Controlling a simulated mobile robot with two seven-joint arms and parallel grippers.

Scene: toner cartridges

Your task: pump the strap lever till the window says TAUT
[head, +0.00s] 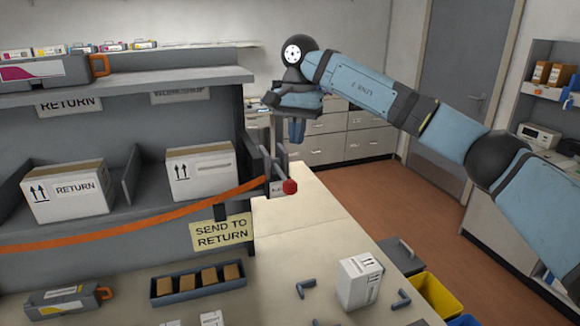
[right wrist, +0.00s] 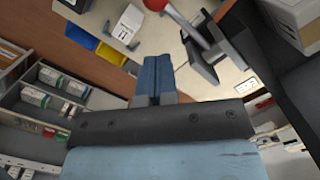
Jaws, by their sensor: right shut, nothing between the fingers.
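The strap lever (head: 270,163) is a grey bar with a red knob (head: 290,187), at the right end of the shelf unit. In the right wrist view the red knob (right wrist: 181,8) shows at the top edge. An orange strap (head: 130,228) runs across the shelf front to the lever's housing. A small pale window (head: 277,189) sits beside the knob; its lettering is too small to read. My right gripper (head: 296,139) points down, above and apart from the knob. Its fingers (right wrist: 157,62) are together and empty. My left gripper is not in view.
White RETURN cartons (head: 66,190) stand on the shelf behind the strap. A SEND TO RETURN sign (head: 221,231) hangs below. The bench (head: 300,240) holds a white box (head: 359,281) and a dark tray (head: 155,293). A yellow bin (head: 437,293) stands at right.

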